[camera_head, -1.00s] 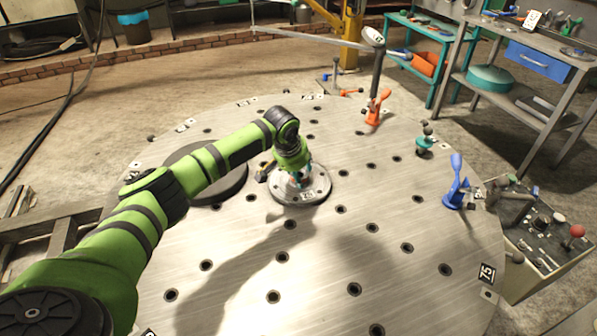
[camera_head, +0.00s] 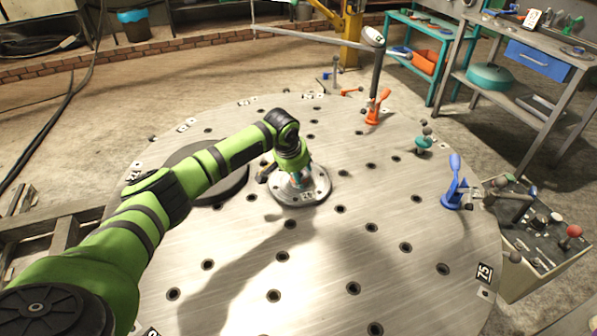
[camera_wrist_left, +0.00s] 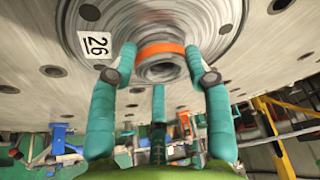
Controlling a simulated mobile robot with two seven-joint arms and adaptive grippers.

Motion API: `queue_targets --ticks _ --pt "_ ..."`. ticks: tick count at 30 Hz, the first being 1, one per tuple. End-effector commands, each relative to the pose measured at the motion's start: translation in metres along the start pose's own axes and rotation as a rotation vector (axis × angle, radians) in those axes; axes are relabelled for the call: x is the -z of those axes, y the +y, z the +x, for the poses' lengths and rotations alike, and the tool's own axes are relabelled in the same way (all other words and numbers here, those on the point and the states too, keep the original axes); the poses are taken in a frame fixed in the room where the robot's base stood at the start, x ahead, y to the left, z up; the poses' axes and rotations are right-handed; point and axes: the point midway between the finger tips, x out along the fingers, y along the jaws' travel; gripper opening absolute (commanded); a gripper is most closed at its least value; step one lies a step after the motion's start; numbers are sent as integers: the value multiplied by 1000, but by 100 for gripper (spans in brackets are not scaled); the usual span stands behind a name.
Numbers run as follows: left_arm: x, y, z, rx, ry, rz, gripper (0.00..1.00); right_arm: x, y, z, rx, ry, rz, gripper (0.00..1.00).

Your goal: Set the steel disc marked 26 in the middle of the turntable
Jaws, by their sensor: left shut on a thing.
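The steel disc marked 26 (camera_head: 312,192) lies on the large round turntable (camera_head: 330,260), near its middle. In the left wrist view the disc (camera_wrist_left: 190,20) shows its 26 label and a central knob with an orange band (camera_wrist_left: 160,50). My left gripper (camera_head: 297,178) comes down over the disc from above. In the left wrist view its teal fingers (camera_wrist_left: 160,72) are shut on the knob, one on each side. Whether the disc touches the turntable all round cannot be told. My right gripper is not in view.
A dark round disc (camera_head: 205,175) lies just left of the steel disc, beneath my arm. An orange clamp (camera_head: 376,108), a teal clamp (camera_head: 423,142) and a blue clamp (camera_head: 455,185) stand along the right rim. A control box (camera_head: 540,235) stands beyond it. The turntable's front is clear.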

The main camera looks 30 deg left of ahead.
Motion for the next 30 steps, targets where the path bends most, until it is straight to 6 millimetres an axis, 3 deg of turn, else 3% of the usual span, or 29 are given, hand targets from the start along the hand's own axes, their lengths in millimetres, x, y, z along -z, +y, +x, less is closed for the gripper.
queue_targets --ticks 19,20,21,30 --pt "1 1 5 -3 9 0 0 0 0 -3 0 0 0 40" --pt "1 1 4 -3 10 0 61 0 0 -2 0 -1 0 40" --pt "1 1 4 -3 9 0 77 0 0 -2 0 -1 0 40" --pt "-6 0 10 1 -7 0 77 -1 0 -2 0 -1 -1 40"
